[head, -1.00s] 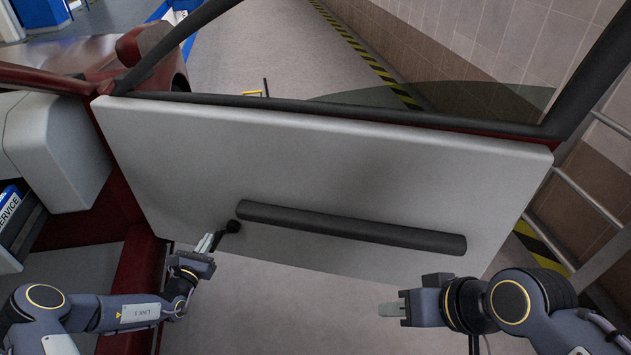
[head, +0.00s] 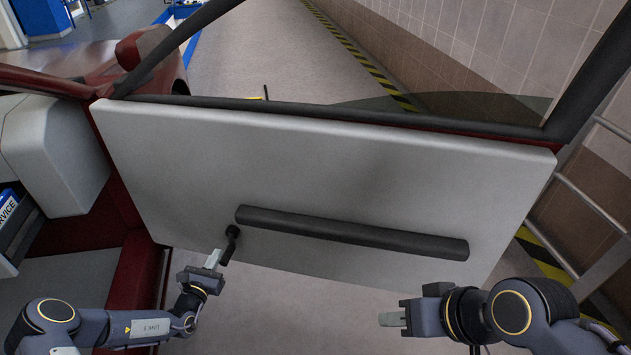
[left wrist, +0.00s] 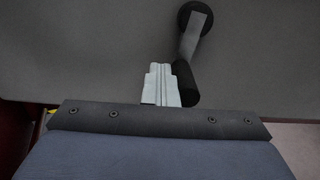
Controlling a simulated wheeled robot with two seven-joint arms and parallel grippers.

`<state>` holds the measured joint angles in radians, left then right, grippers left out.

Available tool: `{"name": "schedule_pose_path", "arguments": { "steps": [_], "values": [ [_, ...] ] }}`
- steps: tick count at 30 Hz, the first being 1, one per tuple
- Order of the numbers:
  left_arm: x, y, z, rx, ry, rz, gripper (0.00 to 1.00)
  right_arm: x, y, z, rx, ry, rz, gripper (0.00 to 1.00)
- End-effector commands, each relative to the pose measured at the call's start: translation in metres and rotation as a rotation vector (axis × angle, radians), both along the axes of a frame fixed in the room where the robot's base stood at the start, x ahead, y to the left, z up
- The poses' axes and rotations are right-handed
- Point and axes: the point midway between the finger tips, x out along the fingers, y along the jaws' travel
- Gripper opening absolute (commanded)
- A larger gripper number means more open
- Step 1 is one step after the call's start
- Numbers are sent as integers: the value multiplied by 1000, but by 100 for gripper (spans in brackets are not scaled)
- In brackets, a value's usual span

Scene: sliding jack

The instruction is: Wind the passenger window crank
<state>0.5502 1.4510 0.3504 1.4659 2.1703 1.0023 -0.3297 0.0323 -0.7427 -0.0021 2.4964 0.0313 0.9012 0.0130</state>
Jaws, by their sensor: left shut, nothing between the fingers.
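The black window crank (head: 231,241) is on the lower left of the grey door panel (head: 160,160). Its arm points down from the hub, with the knob at the lower end. In the left wrist view the crank's hub (left wrist: 196,17) is at the top and the dark knob (left wrist: 186,84) hangs below it. My left gripper (head: 213,259) is shut and empty. Its pale fingers (left wrist: 161,84) lie just left of the knob, close against it; whether they touch I cannot tell. My right gripper (head: 392,319) is at the lower right, away from the crank, its fingers appearing together.
A long black armrest bar (head: 350,233) runs across the door just right of the crank. The window glass (head: 440,105) stands a little above the door's top edge. A metal rail (head: 590,200) stands at the right. Floor is clear below the door.

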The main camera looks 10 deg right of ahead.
Motion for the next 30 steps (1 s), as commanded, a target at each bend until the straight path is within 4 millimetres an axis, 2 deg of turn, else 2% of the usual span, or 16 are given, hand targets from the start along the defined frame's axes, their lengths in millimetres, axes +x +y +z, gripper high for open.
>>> {"name": "schedule_pose_path", "arguments": {
  "steps": [15,30],
  "values": [
    [2,11,11,0,-2,1,0,0,0,7,0,0,0,36],
    [-62,43,11,0,0,2,0,0,0,40,0,0,0,36]
  ]
}}
